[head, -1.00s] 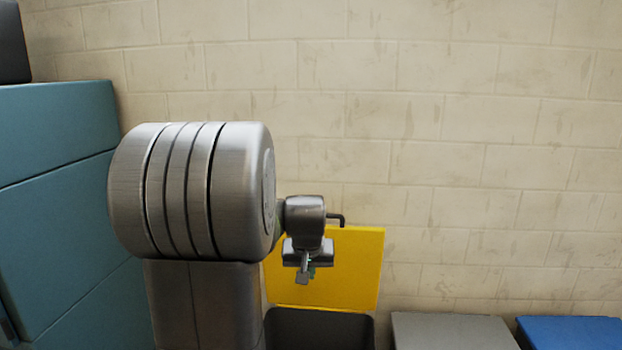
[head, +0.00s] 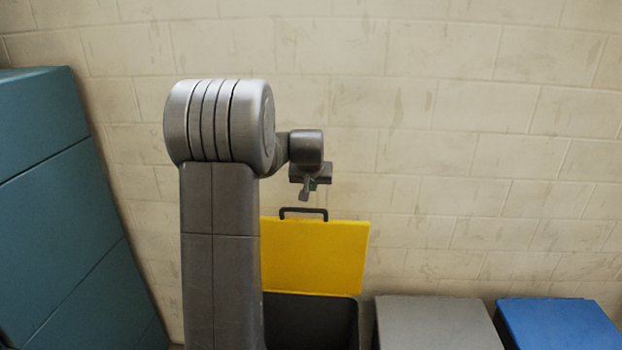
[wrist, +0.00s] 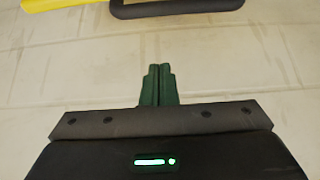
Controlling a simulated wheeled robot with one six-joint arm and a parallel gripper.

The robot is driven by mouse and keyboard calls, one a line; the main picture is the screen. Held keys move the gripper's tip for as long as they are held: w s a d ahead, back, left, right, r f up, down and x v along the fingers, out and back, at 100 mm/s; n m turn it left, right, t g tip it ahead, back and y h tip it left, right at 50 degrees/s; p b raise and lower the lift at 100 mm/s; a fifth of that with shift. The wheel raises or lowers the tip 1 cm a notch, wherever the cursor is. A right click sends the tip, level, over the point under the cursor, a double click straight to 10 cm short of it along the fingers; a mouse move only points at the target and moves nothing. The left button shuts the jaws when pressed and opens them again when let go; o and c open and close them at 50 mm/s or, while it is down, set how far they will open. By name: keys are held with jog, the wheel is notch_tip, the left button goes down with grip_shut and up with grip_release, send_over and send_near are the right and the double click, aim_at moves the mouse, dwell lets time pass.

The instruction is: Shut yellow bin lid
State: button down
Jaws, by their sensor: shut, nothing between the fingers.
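The yellow bin lid (head: 315,257) stands open, nearly upright against the wall side of the dark bin (head: 310,321). A dark handle (head: 303,211) sits on its top edge. My gripper (head: 305,192) is shut and empty, above the lid's top edge and apart from the handle in the head view. In the wrist view my gripper's green fingertips (wrist: 158,70) are together. The handle (wrist: 172,7) and a strip of the yellow lid (wrist: 55,3) show at the top of the wrist view. The lower left part of the bin is hidden by my arm.
A grey closed bin (head: 437,322) and a blue closed bin (head: 556,324) stand to the right. A teal cabinet (head: 50,200) is at the left. A pale block wall (head: 450,130) is behind; the space in front of it above the bins is clear.

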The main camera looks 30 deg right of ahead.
jog(key=f, duration=0.2)
jog(key=f+p, duration=0.1)
jog(key=f, duration=0.1)
jog(key=shift+s+a, duration=0.2)
jog(key=shift+s, duration=0.15)
jog(key=shift+s+a+f, duration=0.15)
jog(key=shift+s+f, duration=0.05)
jog(key=shift+f, duration=0.05)
jog(key=shift+s+f, duration=0.1)
